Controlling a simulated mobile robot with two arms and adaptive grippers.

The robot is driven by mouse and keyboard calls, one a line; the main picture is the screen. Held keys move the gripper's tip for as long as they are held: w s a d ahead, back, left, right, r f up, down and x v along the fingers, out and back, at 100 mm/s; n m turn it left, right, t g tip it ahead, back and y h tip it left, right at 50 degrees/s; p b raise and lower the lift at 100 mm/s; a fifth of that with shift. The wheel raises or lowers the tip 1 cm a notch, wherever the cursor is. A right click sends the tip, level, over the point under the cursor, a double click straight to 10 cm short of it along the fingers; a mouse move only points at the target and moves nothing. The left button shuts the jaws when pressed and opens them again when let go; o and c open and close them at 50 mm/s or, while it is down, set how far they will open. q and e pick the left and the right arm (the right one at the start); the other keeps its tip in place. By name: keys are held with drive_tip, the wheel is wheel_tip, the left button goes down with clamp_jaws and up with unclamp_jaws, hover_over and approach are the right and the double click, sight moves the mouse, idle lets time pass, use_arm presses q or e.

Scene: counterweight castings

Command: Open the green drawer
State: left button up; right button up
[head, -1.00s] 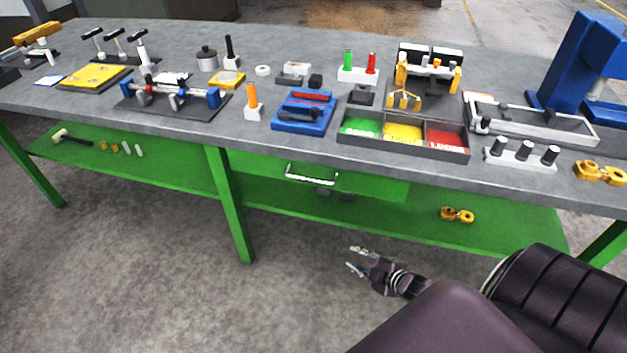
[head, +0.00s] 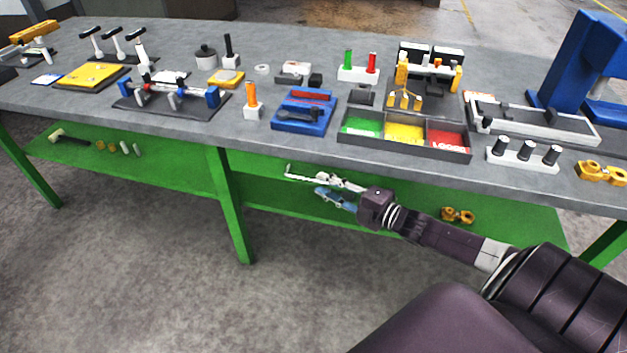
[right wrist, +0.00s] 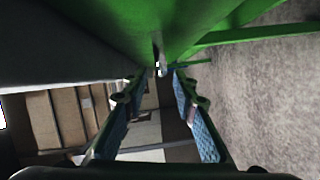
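The green drawer (head: 262,168) hangs under the tabletop, and its front looks flush, so it appears shut. The gripper is open at the drawer front, one finger above the other around the handle's height. In the right wrist view the two fingers (right wrist: 158,73) stand apart. The handle (right wrist: 160,58) shows end-on in the gap between the fingertips, with no clear contact. My left gripper is not in view.
The grey workbench top (head: 250,140) lies just above my right gripper. A green lower shelf (head: 180,170) runs beneath it, with a yellow part (head: 457,215) on it. A green leg (head: 231,205) stands left of the drawer. The floor in front is clear.

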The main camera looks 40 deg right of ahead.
sight(318, 182)
drive_tip(key=shift+x, duration=2.25)
clamp_jaws()
